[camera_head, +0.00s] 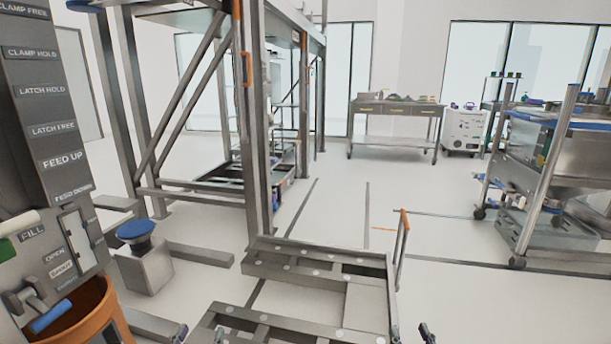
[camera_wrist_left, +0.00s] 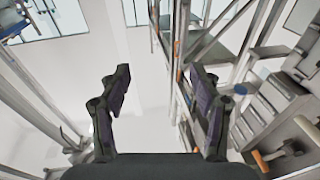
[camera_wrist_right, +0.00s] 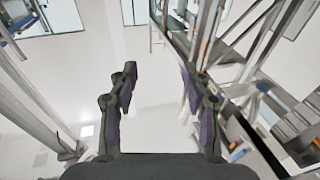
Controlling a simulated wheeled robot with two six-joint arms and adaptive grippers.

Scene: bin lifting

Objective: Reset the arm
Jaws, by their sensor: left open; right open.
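Only the fingertips of my left gripper (camera_head: 200,336) show at the bottom edge of the head view, with a gap between them. The fingertips of my right gripper (camera_head: 410,335) show further right at the same edge, also apart. In the left wrist view, the left gripper's two dark fingers (camera_wrist_left: 158,75) stand wide apart with nothing between them. In the right wrist view, the right gripper's fingers (camera_wrist_right: 158,72) are likewise spread and empty. The arms themselves are outside the head view.
A low metal frame (camera_head: 315,251) with an orange-topped handle (camera_head: 403,232) lies ahead. A tall steel frame (camera_head: 256,130) rises behind it. A labelled control panel (camera_head: 45,110) and an orange bin (camera_head: 90,318) are close on the left. A steel cart (camera_head: 545,165) stands right.

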